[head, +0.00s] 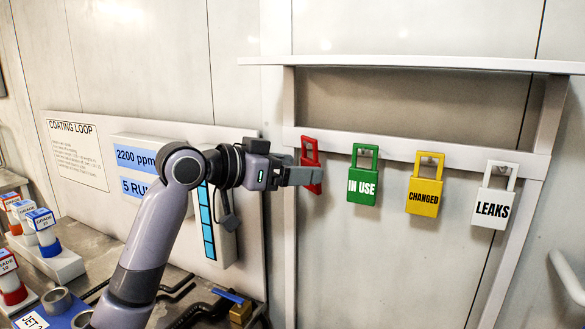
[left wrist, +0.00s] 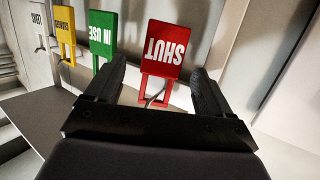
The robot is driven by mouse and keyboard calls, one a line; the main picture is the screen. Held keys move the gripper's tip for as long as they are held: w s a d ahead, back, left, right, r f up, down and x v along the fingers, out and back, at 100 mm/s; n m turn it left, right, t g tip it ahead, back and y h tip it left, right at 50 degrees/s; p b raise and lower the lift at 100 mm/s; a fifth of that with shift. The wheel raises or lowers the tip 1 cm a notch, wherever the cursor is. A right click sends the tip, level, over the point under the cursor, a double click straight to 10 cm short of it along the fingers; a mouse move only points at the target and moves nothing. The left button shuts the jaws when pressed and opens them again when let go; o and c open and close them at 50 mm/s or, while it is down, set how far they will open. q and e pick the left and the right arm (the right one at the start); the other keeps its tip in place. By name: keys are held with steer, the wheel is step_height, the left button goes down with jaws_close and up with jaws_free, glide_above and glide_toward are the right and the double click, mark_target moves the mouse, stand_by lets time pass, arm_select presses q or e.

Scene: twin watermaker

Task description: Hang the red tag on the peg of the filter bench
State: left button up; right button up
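The red tag (head: 311,158) hangs at the left end of a white rail (head: 420,152). In the left wrist view, which shows it upside down, the red tag (left wrist: 165,50) reads SHUT, and a thin grey peg shows at its loop. My left gripper (head: 302,176) is at the red tag and covers part of it in the head view. In the left wrist view my left gripper (left wrist: 158,82) has its two fingers spread wide, with the tag's loop between and beyond them; I see no grip on it. My right gripper is not in view. I cannot make out the filter bench's peg.
Green IN USE (head: 363,178), yellow CHANGED (head: 425,185) and white LEAKS (head: 492,196) tags hang to the right on the same rail. A white shelf (head: 420,63) juts out above. Bottles (head: 42,228) and a blue-handled valve (head: 240,308) are at the lower left.

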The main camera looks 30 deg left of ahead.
arm_select(q)
steer(key=b+v, duration=0.1)
steer(key=v, duration=0.6)
steer(key=shift+b, duration=0.3)
steer(key=shift+s, duration=0.15)
